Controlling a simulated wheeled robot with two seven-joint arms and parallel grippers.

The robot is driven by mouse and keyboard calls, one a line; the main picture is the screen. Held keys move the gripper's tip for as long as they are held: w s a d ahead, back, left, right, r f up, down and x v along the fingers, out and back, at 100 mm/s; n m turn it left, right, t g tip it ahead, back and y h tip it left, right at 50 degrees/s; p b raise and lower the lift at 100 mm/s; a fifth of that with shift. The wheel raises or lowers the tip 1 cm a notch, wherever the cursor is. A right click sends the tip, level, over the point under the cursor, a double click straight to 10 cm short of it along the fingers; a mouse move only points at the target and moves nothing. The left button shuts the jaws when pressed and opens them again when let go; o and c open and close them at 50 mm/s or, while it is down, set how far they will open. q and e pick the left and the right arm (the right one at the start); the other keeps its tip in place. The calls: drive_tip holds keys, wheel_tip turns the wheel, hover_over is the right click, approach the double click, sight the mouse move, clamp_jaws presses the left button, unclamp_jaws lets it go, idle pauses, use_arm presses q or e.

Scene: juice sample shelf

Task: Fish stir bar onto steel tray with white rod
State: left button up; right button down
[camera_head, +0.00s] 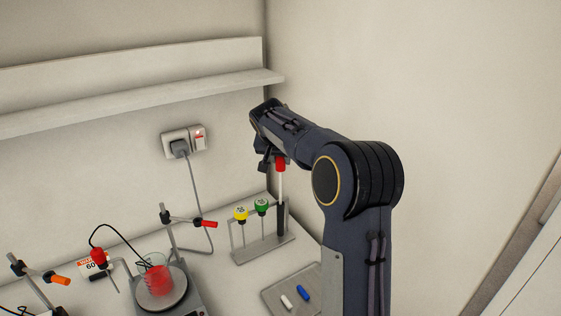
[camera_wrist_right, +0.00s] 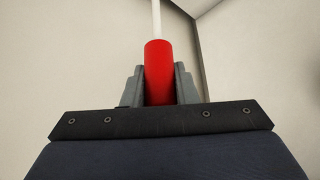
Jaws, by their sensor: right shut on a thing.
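My right gripper (camera_head: 272,157) is shut on the red handle (camera_head: 280,164) of a white rod (camera_head: 280,188). The rod hangs upright, its lower end at or behind the dark holder at the right end of the rack; I cannot tell if it is inside. The red handle (camera_wrist_right: 159,72) stands between the fingers in the wrist view. A beaker (camera_head: 155,268) with red liquid stands on a stirrer plate at lower left; no stir bar can be made out in it. The steel tray (camera_head: 275,298) holds a white bar (camera_head: 287,301) and a blue bar (camera_head: 303,293). My left gripper is out of view.
The rack (camera_head: 262,248) also holds a yellow-topped (camera_head: 240,213) and a green-topped rod (camera_head: 261,206). A clamp stand with a red grip (camera_head: 208,224) rises behind the beaker. A probe cable, a wall socket (camera_head: 184,141) and a shelf (camera_head: 150,96) are nearby.

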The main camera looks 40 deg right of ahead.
drive_tip(key=shift+r, duration=4.05)
drive_tip(key=shift+s, duration=0.1)
